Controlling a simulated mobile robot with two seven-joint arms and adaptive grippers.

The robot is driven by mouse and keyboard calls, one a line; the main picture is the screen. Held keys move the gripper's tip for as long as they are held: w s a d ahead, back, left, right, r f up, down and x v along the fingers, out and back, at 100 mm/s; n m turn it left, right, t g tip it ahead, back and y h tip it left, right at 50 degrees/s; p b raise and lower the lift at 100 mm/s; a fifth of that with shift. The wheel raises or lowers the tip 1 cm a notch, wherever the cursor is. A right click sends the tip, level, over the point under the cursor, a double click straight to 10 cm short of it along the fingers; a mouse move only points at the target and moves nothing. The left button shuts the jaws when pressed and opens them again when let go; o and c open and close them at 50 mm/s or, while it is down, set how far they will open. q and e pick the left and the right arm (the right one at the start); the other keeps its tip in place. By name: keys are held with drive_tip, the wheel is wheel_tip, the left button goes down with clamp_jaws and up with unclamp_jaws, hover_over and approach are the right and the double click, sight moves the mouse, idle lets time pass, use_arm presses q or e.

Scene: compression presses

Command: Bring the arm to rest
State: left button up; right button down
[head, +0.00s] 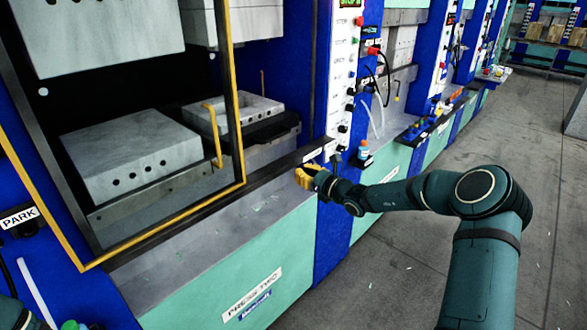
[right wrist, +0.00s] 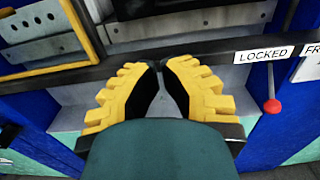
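My right arm reaches in from the lower right of the head view. Its yellow-fingered gripper (head: 306,177) is at the front ledge of press two, close to the blue post. In the right wrist view the two ribbed yellow fingers (right wrist: 159,66) lean together and their tips meet or almost meet, with nothing seen between them. They are in front of the dark rail. A red-knobbed lever (right wrist: 272,105) hangs under the LOCKED label (right wrist: 262,55), to the right of the fingers and apart from them. My left gripper is not in view.
Press two has a yellow-edged gate frame (head: 243,150) and grey mould blocks (head: 130,155) behind it. A control panel (head: 343,75) with buttons and hoses is on the blue post. A small bottle (head: 364,154) stands on the ledge. The grey floor (head: 545,150) at the right is mostly clear.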

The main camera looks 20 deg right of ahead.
drive_tip(key=s+a+f+n+g+y+b, duration=0.1)
drive_tip(key=s+a+f+n+g, duration=0.5)
drive_tip(key=s+a+f, duration=0.3)
drive_tip(key=s+a+f+n+g, duration=0.6)
drive_tip(key=a+f, duration=0.4)
drive_tip(key=f, duration=0.2)
drive_tip(key=s+a+f+n+g+h+b, duration=0.1)
drive_tip(key=s+f+n, duration=0.3)
drive_tip(key=s+n, duration=0.4)
drive_tip(key=s+a+f+n+g+h+b, duration=0.1)
drive_tip(key=s+a+f+n+h, duration=0.2)
drive_tip(key=s+n, duration=0.6)
drive_tip(key=s+a+f, duration=0.1)
drive_tip(key=s+f, duration=0.1)
drive_tip(key=s, duration=0.1)
drive_tip(key=shift+s+n+g, duration=0.15)
drive_tip(key=shift+n+g, duration=0.15)
drive_tip(key=shift+f, duration=0.1)
